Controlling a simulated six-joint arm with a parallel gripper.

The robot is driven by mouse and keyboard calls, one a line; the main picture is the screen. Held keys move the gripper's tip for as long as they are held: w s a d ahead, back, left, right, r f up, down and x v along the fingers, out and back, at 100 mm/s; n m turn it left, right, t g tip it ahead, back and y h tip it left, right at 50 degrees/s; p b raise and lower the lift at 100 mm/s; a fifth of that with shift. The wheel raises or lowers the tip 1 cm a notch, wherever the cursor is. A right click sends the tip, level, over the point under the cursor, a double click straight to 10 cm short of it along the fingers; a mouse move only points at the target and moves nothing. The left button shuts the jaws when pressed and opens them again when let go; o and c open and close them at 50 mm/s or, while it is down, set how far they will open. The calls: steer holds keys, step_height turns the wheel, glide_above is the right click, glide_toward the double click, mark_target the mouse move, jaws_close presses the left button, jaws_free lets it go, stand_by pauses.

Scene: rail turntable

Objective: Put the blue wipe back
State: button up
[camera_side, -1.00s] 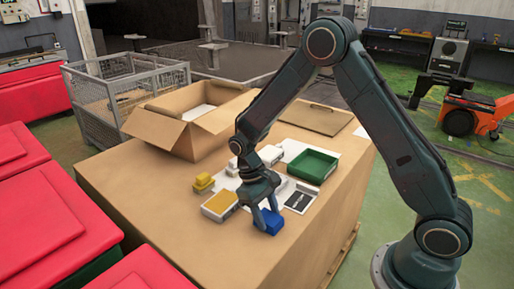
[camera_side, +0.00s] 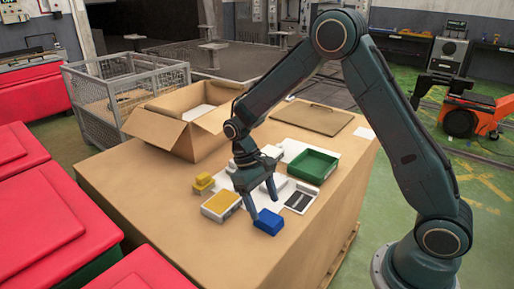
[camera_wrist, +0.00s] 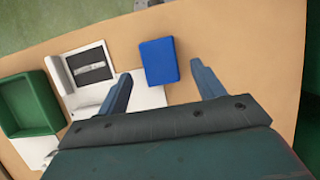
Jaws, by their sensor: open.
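The blue wipe (camera_side: 268,222) is a blue block lying flat on the brown tabletop, near the front edge of the white mat (camera_side: 283,197). In the wrist view the blue wipe (camera_wrist: 158,62) shows between my fingers, its lower end close to the white mat (camera_wrist: 150,97); I cannot tell whether it touches the mat. My gripper (camera_side: 262,203) is open and empty, just above and behind the wipe. In the wrist view the fingers of my gripper (camera_wrist: 161,72) stand apart on either side of it.
A white tray with a yellow pad (camera_side: 221,205) is left of the wipe, and yellow blocks (camera_side: 203,184) are behind it. A white holder with a dark insert (camera_side: 299,200) and a green tray (camera_side: 309,167) stand right. An open carton (camera_side: 180,135) is at the back. The front tabletop is clear.

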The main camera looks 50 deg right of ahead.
steer(key=v, duration=0.8)
steer(key=shift+r, duration=0.1)
stand_by(0.3)
steer(key=s+r+t, duration=0.5)
steer(key=s+r, duration=0.6)
steer(key=r, duration=0.2)
steer(key=s+d+r+t, duration=0.1)
steer(key=s+t, duration=0.4)
steer(key=s, duration=0.7)
steer(key=shift+d, duration=0.25)
